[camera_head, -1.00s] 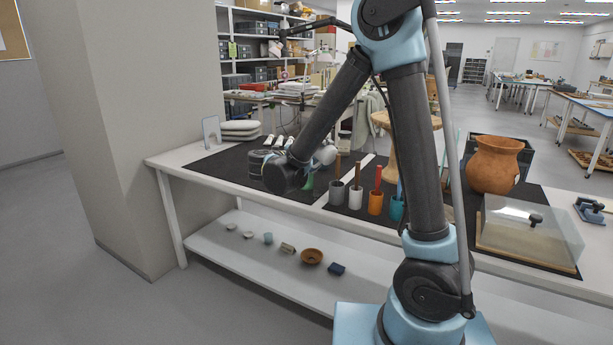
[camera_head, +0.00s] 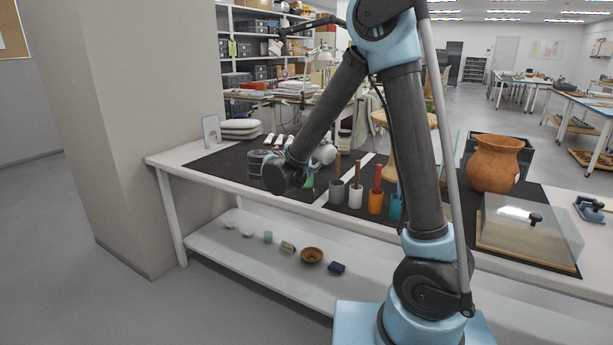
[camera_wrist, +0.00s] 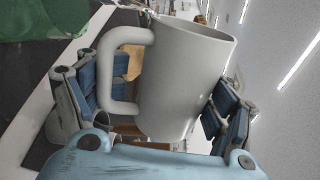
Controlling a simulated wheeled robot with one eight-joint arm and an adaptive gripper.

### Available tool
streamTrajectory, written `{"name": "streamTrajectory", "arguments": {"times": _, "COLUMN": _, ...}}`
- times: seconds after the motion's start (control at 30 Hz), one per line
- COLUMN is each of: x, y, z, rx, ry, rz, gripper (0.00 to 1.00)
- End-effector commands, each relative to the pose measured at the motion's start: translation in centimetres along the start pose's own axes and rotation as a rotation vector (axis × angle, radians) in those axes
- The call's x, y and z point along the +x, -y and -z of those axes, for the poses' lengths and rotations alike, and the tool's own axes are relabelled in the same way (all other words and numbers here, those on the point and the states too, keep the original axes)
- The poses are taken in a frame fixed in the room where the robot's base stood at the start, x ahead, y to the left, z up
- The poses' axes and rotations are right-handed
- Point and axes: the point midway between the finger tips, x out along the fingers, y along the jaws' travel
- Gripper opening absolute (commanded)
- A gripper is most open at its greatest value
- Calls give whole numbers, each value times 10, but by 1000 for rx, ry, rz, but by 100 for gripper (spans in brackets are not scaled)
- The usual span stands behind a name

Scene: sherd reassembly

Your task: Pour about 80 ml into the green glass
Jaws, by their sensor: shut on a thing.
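My gripper (camera_wrist: 160,92) is shut on a pale grey-white jug (camera_wrist: 185,75) with a square-cornered handle. Blue finger pads flank the jug, and its rim is toward the top of the wrist view. The jug looks tilted against the room; no liquid shows. A green surface, seemingly the green glass (camera_wrist: 40,18), is at the top left of the wrist view, apart from the jug. In the head view the green glass (camera_head: 308,183) stands on the dark mat, partly hidden by my arm. My arm also hides most of the gripper there.
Grey (camera_head: 337,191), white (camera_head: 355,196) and orange (camera_head: 376,202) cups holding handled tools stand right of the green glass. A terracotta pot (camera_head: 494,165) and a clear-covered box (camera_head: 528,235) are further right. Small vessels, including a brown bowl (camera_head: 312,255), are on the lower shelf.

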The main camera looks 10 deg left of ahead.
Motion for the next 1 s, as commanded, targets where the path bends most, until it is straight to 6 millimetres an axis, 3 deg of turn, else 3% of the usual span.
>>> {"name": "streamTrajectory", "arguments": {"times": 1.0, "x": 1, "y": -3, "z": 3, "rx": -90, "ry": -9, "rz": 1, "gripper": 45}}
